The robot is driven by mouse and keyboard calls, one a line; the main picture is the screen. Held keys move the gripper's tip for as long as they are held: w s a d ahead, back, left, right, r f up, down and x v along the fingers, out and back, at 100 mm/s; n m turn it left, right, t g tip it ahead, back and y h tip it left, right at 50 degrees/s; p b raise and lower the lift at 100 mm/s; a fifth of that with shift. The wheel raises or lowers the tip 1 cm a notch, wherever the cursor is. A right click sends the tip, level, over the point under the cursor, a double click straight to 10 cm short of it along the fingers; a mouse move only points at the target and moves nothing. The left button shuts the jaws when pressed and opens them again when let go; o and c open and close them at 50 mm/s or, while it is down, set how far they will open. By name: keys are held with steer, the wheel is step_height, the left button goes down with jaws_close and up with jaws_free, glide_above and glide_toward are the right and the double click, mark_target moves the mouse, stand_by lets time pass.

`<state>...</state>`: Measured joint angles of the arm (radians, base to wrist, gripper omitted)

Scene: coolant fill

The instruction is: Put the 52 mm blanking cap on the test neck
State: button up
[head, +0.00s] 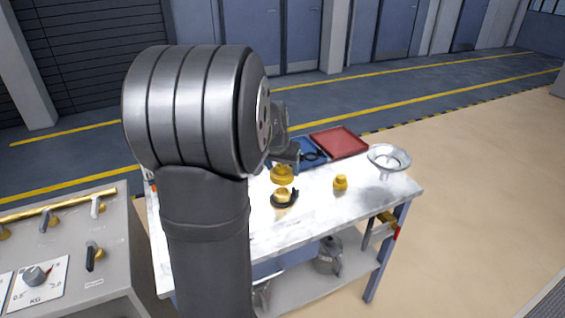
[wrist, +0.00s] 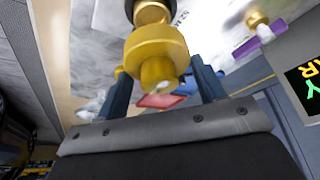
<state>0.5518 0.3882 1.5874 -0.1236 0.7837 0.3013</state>
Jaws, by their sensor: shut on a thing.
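My gripper (head: 286,158) is over the table, partly hidden behind my arm in the head view. It is shut on a yellow cap (head: 283,174), which also fills the space between the fingers in the wrist view (wrist: 157,50). The test neck (head: 283,196), brass-coloured with a dark ring at its base, stands on the table just below the cap in the head view. The cap looks apart from it, with a small gap. In the wrist view the neck (wrist: 151,12) shows partly behind the cap. I cannot tell the exact alignment.
A smaller yellow piece (head: 340,183) stands to the right on the table (head: 385,195). A red tray (head: 340,141) and a blue tray (head: 312,149) lie at the back, and a clear or metal bowl-like thing (head: 389,157) at the right. A control panel (head: 118,215) stands at left.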

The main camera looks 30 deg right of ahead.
glide_above(283, 189)
steer(key=shift+s+a+f, duration=0.1)
steer(key=shift+s+f, duration=0.05)
steer(key=shift+f, duration=0.55)
steer(key=shift+s+a+f, duration=0.15)
steer(key=shift+f, duration=0.55)
steer(key=shift+s+a+f, duration=0.1)
steer(key=shift+s+f, duration=0.05)
steer(key=shift+f, duration=0.55)
steer(key=shift+f, duration=1.3)
steer(key=o, duration=1)
steer(key=shift+o, duration=0.2)
steer(key=v, duration=1.7)
steer(key=shift+r, duration=0.15)
